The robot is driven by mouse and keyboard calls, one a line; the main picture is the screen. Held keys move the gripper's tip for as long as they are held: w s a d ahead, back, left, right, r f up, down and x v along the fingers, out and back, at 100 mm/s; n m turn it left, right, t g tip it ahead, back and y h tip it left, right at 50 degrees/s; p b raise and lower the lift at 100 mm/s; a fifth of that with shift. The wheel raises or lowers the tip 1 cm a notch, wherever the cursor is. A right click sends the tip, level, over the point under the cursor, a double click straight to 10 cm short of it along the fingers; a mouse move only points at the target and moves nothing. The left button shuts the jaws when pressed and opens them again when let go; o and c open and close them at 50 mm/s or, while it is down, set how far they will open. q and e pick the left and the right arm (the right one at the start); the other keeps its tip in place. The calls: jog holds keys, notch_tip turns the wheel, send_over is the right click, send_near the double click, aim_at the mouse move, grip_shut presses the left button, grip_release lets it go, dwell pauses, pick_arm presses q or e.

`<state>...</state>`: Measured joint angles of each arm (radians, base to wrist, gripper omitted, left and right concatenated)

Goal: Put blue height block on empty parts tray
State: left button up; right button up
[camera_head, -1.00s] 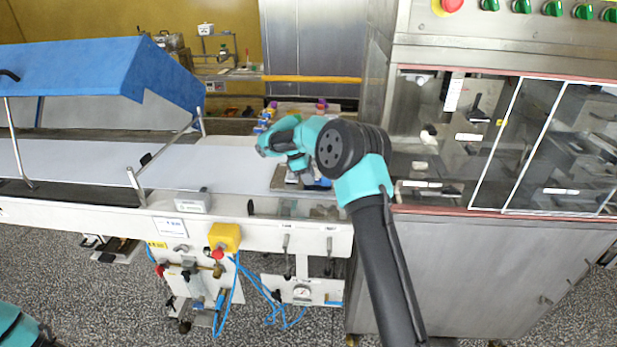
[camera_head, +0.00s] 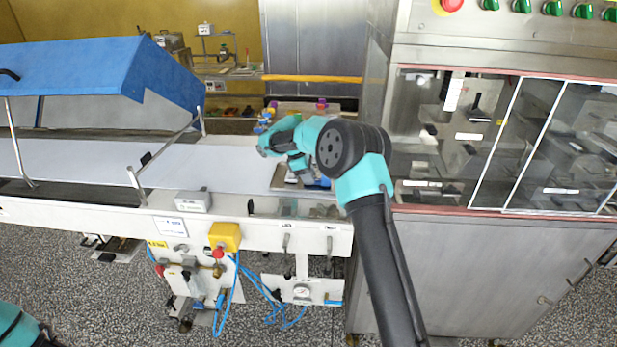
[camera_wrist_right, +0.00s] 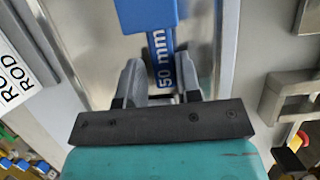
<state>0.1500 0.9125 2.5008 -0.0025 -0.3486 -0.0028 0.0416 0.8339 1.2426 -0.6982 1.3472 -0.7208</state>
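In the right wrist view the blue height block (camera_wrist_right: 163,54), marked "50 mm", has a wide far end and a narrow stem. It lies over a bare grey metal tray (camera_wrist_right: 100,45). My right gripper (camera_wrist_right: 160,72) has one finger on each side of the stem, close to its edges. Whether they press on it is unclear. In the head view my right gripper (camera_head: 300,168) is low over the tray (camera_head: 278,182) at the belt's right end, with blue showing beside it; the wrist partly hides both. My left gripper is out of view.
The white belt (camera_head: 215,165) runs left and is clear. A blue cover (camera_head: 100,68) stands over its left part. A steel cabinet with glass doors (camera_head: 540,140) is close on the right. Small coloured pieces (camera_head: 265,118) stand behind the gripper. A "ROD" label (camera_wrist_right: 15,75) lies beside the tray.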

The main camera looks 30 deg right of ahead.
jog(key=shift+s+a+f+g, duration=0.1)
jog(key=shift+s+f+g, duration=0.05)
jog(key=shift+f, duration=0.2)
jog(key=shift+s+a+f+g, duration=0.1)
jog(key=shift+f+g, duration=0.05)
jog(key=shift+f, duration=0.2)
jog(key=shift+d+r, duration=0.1)
jog(key=shift+r, duration=0.35)
jog(key=v, duration=1.2)
jog(key=shift+r, duration=0.45)
